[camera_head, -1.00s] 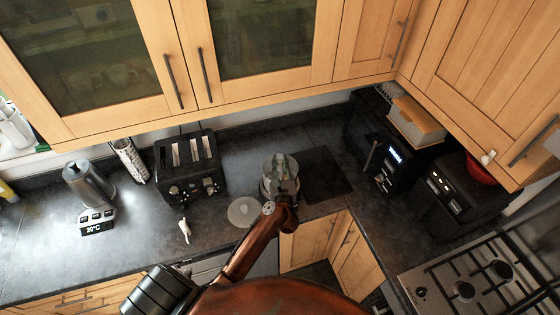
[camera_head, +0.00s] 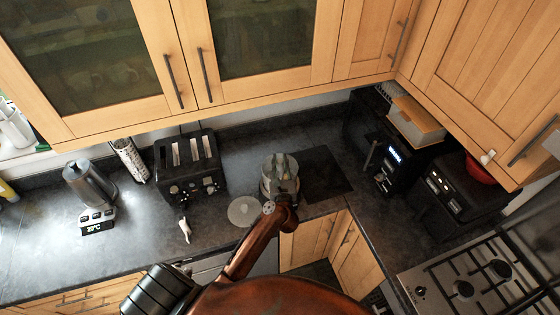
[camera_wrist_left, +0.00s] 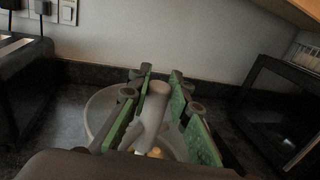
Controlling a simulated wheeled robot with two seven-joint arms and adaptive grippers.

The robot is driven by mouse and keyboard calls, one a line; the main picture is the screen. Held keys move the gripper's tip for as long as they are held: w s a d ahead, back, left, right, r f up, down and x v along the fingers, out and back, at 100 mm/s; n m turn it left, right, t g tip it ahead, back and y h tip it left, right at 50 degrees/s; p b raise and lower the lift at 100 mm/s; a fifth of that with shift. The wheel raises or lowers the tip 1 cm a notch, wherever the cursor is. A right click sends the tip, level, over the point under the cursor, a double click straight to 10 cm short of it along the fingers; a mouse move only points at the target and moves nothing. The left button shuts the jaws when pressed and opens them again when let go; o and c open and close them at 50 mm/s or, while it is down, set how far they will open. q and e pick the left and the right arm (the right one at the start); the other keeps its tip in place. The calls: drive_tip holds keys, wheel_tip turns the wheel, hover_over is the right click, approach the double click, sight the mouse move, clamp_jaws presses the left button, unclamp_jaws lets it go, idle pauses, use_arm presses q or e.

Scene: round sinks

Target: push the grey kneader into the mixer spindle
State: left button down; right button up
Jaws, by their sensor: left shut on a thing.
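My left gripper (camera_head: 283,167) is over the round pale mixer bowl (camera_head: 266,186) on the dark counter. In the left wrist view its green-padded fingers (camera_wrist_left: 159,90) stand on both sides of the grey kneader (camera_wrist_left: 152,115). They are shut on it, and it slants between them. The bowl rim (camera_wrist_left: 97,104) shows around and behind the fingers. A small yellowish part (camera_wrist_left: 154,152) shows low inside the bowl. The spindle cannot be made out, and I cannot tell whether the kneader touches it. My right gripper is not in view.
A pale round disc (camera_head: 244,211) lies left of the bowl, and a small white object (camera_head: 184,230) farther left. A black toaster (camera_head: 188,165) stands behind left. A coffee machine (camera_head: 388,163) stands right, beyond a dark flat board (camera_head: 324,174). Wall cupboards (camera_head: 270,80) hang above.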

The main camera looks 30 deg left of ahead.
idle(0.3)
use_arm(q)
drive_tip(key=shift+f+b, duration=0.75)
drive_tip(key=shift+f, duration=0.55)
drive_tip(key=shift+r, duration=0.15)
drive_tip(key=shift+r+p, duration=0.75)
drive_tip(key=shift+p, duration=0.25)
idle(0.9)
drive_tip(key=shift+p, duration=0.45)
idle(0.4)
drive_tip(key=shift+f+b, duration=0.7)
drive_tip(key=shift+f, duration=0.2)
drive_tip(key=c, duration=1.7)
unclamp_jaws()
drive_tip(key=shift+s, duration=0.1)
